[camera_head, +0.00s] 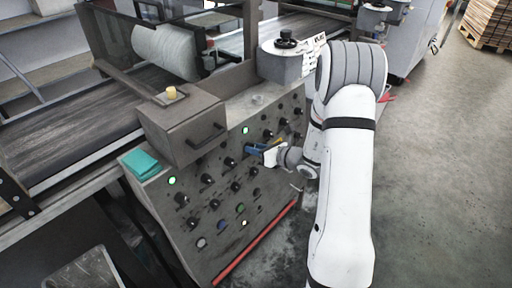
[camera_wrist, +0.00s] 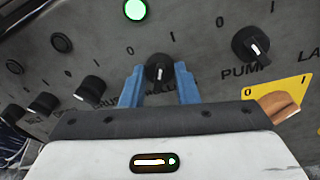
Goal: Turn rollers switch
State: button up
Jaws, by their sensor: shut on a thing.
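The rollers switch (camera_wrist: 158,72) is a black rotary knob with a pale pointer line, in the wrist view's upper middle. My gripper (camera_wrist: 159,85) has its two blue fingers on either side of this knob, shut on it. The pointer stands about upright. The label below it is mostly hidden by the fingers; only a few letters show. In the head view my gripper (camera_head: 250,149) reaches the right part of the grey control panel (camera_head: 205,260), and the knob there is hidden by the fingers.
The pump knob (camera_wrist: 251,45) is to the right of my gripper, and several black knobs are to its left. A lit green lamp (camera_wrist: 135,10) is above. A teal cloth (camera_head: 141,163) lies on the panel's top left. The floor (camera_head: 440,190) at right is clear.

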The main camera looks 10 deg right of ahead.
jog(key=shift+m, duration=0.3)
jog(key=o, duration=1)
jog(key=shift+c, duration=0.2)
jog(key=v, duration=0.7)
jog(key=shift+s+d, duration=0.3)
jog(key=shift+a+r, duration=0.1)
